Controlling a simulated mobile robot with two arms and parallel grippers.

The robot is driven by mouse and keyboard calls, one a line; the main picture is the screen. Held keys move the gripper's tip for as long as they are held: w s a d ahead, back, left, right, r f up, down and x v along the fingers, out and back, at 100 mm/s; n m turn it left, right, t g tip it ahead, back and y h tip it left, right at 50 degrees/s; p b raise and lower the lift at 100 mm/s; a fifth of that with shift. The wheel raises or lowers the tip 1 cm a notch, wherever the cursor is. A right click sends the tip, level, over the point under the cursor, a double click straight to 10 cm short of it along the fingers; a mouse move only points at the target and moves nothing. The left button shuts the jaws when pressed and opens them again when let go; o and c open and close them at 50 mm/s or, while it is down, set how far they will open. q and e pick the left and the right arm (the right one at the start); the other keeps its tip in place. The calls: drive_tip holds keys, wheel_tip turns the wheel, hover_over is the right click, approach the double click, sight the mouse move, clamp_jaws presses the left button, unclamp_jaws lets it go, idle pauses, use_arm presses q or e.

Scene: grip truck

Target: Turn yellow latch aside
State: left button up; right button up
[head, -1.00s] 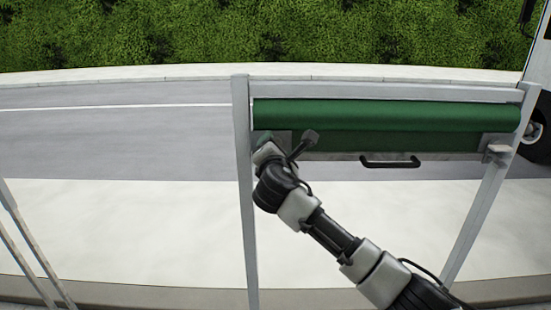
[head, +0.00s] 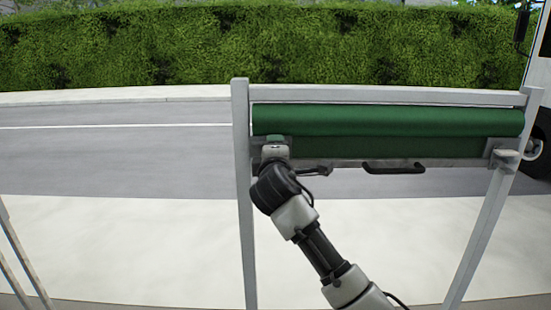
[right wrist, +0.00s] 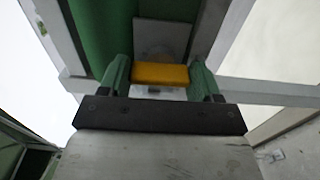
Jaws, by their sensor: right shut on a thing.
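In the right wrist view the yellow latch (right wrist: 160,74) is a short yellow block lying crosswise between the two green fingers of my right gripper (right wrist: 160,78). The fingers touch its two ends, so the gripper is shut on it. In the head view my right gripper (head: 274,146) is at the left end of the green panel's lower edge, beside the left grey post. There the latch is hidden behind my gripper and wrist. My left gripper is not in view.
A grey metal frame (head: 241,190) holds a green roll and panel (head: 385,121). A black handle (head: 394,168) sits on its lower bar, right of my wrist. A grey bracket (head: 503,159) is at the right end. Pavement and road lie behind.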

drive_tip(key=shift+f, duration=0.1)
idle(0.4)
drive_tip(key=o, duration=0.9)
drive_tip(key=s+b, duration=0.3)
drive_tip(key=s, duration=0.7)
drive_tip(key=shift+s+b, duration=0.3)
drive_tip(key=shift+s, duration=0.1)
